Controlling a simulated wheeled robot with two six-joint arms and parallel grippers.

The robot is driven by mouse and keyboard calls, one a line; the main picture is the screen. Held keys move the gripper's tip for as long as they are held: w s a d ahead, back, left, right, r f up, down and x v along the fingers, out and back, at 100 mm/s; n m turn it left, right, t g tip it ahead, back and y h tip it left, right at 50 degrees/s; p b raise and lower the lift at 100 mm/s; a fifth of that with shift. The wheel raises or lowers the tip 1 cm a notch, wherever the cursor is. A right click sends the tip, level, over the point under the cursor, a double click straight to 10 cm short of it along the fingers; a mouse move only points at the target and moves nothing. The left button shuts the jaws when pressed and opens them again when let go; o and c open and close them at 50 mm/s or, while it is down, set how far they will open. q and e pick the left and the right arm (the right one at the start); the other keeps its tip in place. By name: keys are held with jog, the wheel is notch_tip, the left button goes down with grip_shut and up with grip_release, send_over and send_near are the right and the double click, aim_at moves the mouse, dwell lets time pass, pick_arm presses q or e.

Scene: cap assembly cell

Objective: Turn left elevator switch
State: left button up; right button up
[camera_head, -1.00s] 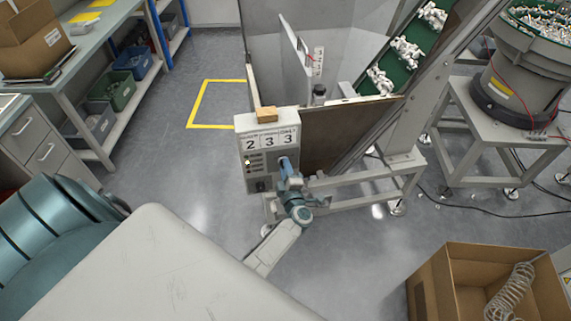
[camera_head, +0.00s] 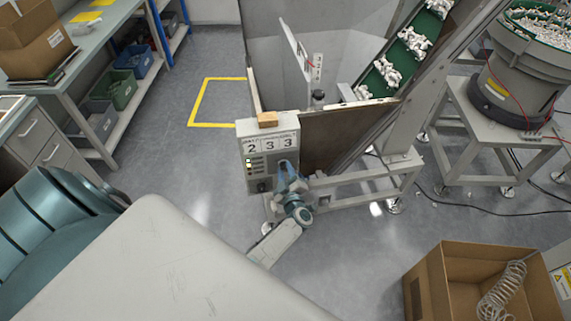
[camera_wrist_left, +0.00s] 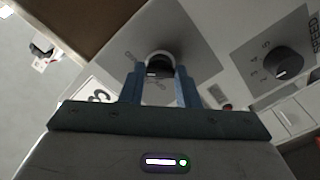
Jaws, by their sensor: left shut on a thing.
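My left gripper (camera_head: 287,168) is at the right part of the panel's front. In the left wrist view, the black rotary switch (camera_wrist_left: 159,68) with a pale ring lies between the two blue fingers of my left gripper (camera_wrist_left: 158,84). The fingers are shut on this switch. A label plate with small lettering surrounds it. In the head view the gripper hides the switch. My right gripper is not in view.
A black speed knob (camera_wrist_left: 283,64) is on the same panel. An open cardboard box (camera_head: 425,285) is at lower right. The floor inside the yellow marking (camera_head: 222,103) is clear.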

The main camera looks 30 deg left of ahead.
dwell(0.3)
pick_arm(q)
jog(key=o, duration=1)
jog(key=b+v, duration=0.3)
jog(key=v, duration=0.7)
jog(key=shift+s+d, duration=0.25)
jog(key=shift+s, duration=0.05)
